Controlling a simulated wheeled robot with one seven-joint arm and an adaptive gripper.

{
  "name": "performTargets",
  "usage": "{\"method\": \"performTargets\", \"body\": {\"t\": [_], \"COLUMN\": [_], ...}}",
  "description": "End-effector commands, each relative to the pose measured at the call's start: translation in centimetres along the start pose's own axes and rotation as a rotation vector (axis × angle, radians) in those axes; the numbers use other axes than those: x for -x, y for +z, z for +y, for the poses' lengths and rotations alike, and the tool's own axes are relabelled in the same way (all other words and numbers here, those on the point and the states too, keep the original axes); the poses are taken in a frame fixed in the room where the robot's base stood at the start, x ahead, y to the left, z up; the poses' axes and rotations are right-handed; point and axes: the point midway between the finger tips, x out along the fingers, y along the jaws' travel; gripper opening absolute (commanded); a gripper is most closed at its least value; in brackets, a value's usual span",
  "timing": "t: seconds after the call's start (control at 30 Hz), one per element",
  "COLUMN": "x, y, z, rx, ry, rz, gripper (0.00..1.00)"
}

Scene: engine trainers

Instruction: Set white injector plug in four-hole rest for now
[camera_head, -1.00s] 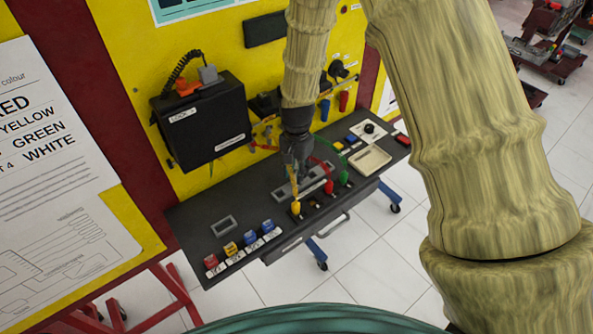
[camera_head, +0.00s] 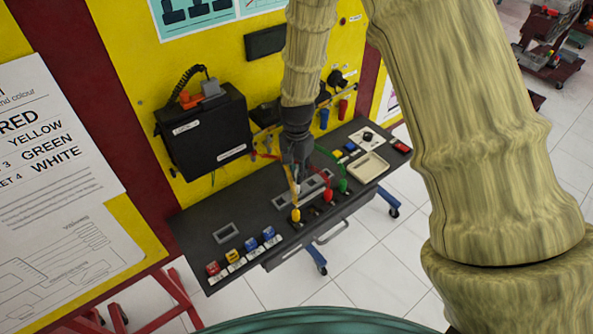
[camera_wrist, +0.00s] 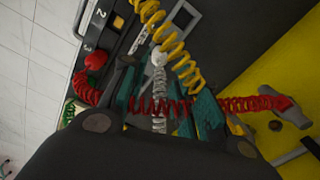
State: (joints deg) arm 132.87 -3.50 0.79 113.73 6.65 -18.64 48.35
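My gripper (camera_head: 296,178) points down over the dark bench, just above the grey rest with several openings (camera_head: 283,201). In the wrist view, my gripper's teal fingers (camera_wrist: 166,102) stand apart. A small white plug (camera_wrist: 158,58) shows beyond and between them, and its white coiled cord runs back toward the palm. I see no finger closed on it.
A yellow plug (camera_head: 296,215), red plug (camera_head: 328,195) and green plug (camera_head: 343,185) stand along the bench with coiled cords close to my gripper. Labelled coloured blocks (camera_head: 231,256) line the front left. A cream tray (camera_head: 368,167) lies right. A black box (camera_head: 205,132) hangs behind.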

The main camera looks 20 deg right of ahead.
Motion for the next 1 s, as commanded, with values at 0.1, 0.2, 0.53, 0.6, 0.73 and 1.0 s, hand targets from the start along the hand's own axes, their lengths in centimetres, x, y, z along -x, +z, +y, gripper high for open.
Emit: {"method": "performTargets", "body": {"t": [0.1,0.2,0.53,0.6,0.73,1.0], "x": [0.2,0.2,0.2,0.2,0.3,2.8], "y": [0.0,0.0,0.0,0.0,0.0,0.0], "z": [0.0,0.0,0.0,0.0,0.0,0.0], "rx": [0.000,0.000,0.000,0.000,0.000,0.000], "ry": [0.000,0.000,0.000,0.000,0.000,-0.001], "rz": [0.000,0.000,0.000,0.000,0.000,0.002], "gripper": [0.30,0.30,0.55,0.55,0.55,0.55]}}
